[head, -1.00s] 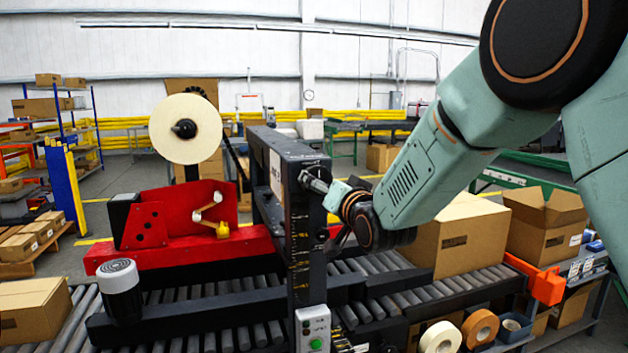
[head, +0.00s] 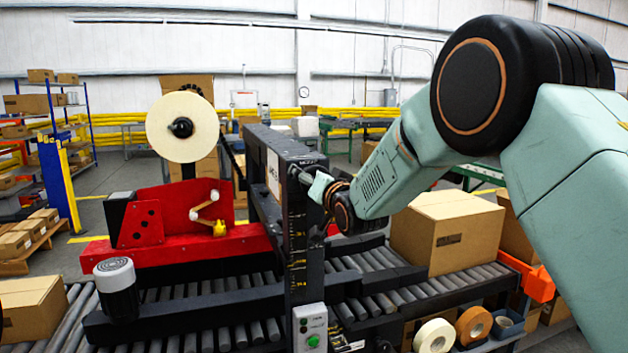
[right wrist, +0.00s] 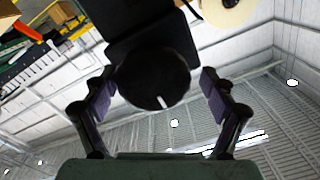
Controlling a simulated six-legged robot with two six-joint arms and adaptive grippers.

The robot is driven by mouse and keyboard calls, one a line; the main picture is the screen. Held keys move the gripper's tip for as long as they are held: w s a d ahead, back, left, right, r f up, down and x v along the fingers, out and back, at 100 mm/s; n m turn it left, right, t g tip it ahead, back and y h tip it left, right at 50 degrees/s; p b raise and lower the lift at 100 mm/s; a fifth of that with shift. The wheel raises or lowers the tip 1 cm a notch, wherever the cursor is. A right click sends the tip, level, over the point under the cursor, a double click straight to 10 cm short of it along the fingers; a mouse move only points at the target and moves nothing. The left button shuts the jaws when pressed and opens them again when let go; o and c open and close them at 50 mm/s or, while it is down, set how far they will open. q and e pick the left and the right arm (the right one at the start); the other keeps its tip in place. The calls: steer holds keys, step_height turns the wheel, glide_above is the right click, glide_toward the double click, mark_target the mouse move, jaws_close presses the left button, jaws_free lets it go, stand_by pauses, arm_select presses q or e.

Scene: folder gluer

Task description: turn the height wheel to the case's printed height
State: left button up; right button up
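The height wheel (right wrist: 152,76) is a black round knob with a white mark at its lower edge in the right wrist view. My right gripper (right wrist: 157,82) is open, with one finger on each side of the wheel and a visible gap at both sides. In the head view my right gripper (head: 312,183) is by the top of the black post (head: 299,262), which carries yellow scale marks too small to read. The closed cardboard case (head: 420,242) sits on the rollers to the right; its dark print is unreadable. My left gripper is not in view.
A red taping unit (head: 165,215) with a large tape roll (head: 183,126) stands left of the post. A control box with a green button (head: 311,326) is on the post's lower front. Another carton (head: 32,308) lies at the left. Tape rolls (head: 435,336) sit below the conveyor.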

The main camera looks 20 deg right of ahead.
steer(key=shift+s, duration=0.1)
steer(key=shift+c, duration=0.8)
steer(key=shift+d+f, duration=0.15)
steer(key=shift+d, duration=0.25)
steer(key=c, duration=0.3)
steer(key=shift+a, duration=0.2)
steer(key=c, duration=0.5)
steer(key=shift+d, duration=0.1)
steer(key=shift+f+n, duration=0.1)
steer(key=shift+n, duration=0.2)
